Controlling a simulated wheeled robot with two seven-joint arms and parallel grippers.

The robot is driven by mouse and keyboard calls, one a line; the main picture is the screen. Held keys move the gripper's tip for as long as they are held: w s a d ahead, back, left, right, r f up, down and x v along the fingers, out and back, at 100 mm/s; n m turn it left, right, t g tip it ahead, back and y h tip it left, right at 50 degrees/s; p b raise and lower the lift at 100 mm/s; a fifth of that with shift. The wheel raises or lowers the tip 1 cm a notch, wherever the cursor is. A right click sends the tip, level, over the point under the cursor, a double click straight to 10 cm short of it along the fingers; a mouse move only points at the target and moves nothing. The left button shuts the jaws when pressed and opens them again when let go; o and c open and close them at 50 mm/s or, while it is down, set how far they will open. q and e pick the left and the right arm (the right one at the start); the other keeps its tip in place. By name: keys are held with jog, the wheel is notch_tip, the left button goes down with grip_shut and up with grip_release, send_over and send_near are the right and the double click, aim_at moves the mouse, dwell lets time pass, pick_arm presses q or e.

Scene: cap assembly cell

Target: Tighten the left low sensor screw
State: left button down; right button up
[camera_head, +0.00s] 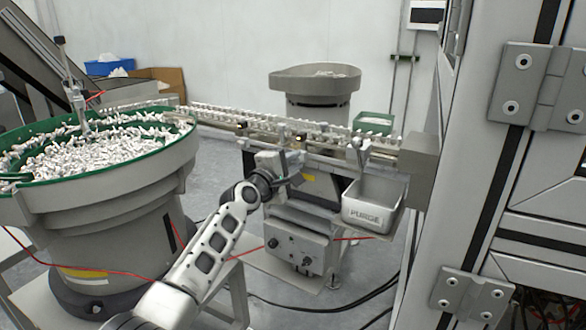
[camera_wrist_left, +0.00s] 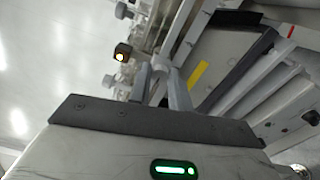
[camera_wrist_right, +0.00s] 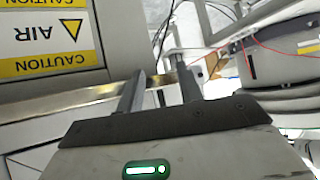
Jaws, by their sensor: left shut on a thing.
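My left gripper (camera_head: 294,160) is at the near side of the feed rail (camera_head: 222,112), below the row of caps, in the head view. In the left wrist view its fingers (camera_wrist_left: 160,72) are close together, shut on a small grey part at the rail's side, which I take for the left low sensor screw. The fingers hide most of it. A small dark sensor with a lit yellow face (camera_wrist_left: 122,51) sits just left of the fingertips.
A green-rimmed bowl feeder (camera_head: 95,190) full of white parts stands at left. A PURGE bin (camera_head: 370,215) hangs right of my left gripper. A second bowl (camera_head: 315,85) stands behind the rail. A machine frame (camera_head: 480,190) fills the right. Caution labels (camera_wrist_right: 52,30) show near my right gripper.

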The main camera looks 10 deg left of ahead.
pick_arm(q)
jog(key=shift+f+m+b, duration=0.2)
jog(key=shift+m+b, duration=0.2)
jog(key=shift+m, duration=0.6)
jog(key=m+b, duration=0.2)
jog(key=m, duration=0.2)
jog(key=shift+m, duration=0.3)
jog(key=m+b, duration=0.1)
jog(key=m, duration=0.1)
jog(key=shift+m+b, duration=0.3)
jog(key=shift+m, duration=0.1)
jog(key=m+b, duration=0.1)
jog(key=m, duration=0.2)
jog(key=shift+m, duration=0.3)
jog(key=shift+m+b, duration=0.35)
jog(key=shift+m, duration=0.85)
jog(key=shift+r+m, duration=0.1)
jog(key=shift+m, duration=1.1)
pick_arm(e)
jog(key=shift+w+a+f+m+t+y, duration=0.15)
jog(key=shift+a+f+m, duration=0.15)
jog(key=shift+f, duration=0.3)
jog(key=shift+w+a+f+m+t+y, duration=0.1)
jog(key=shift+a+f+m+t+y, duration=0.15)
jog(key=shift+f, duration=0.3)
jog(key=shift+w+r, duration=0.1)
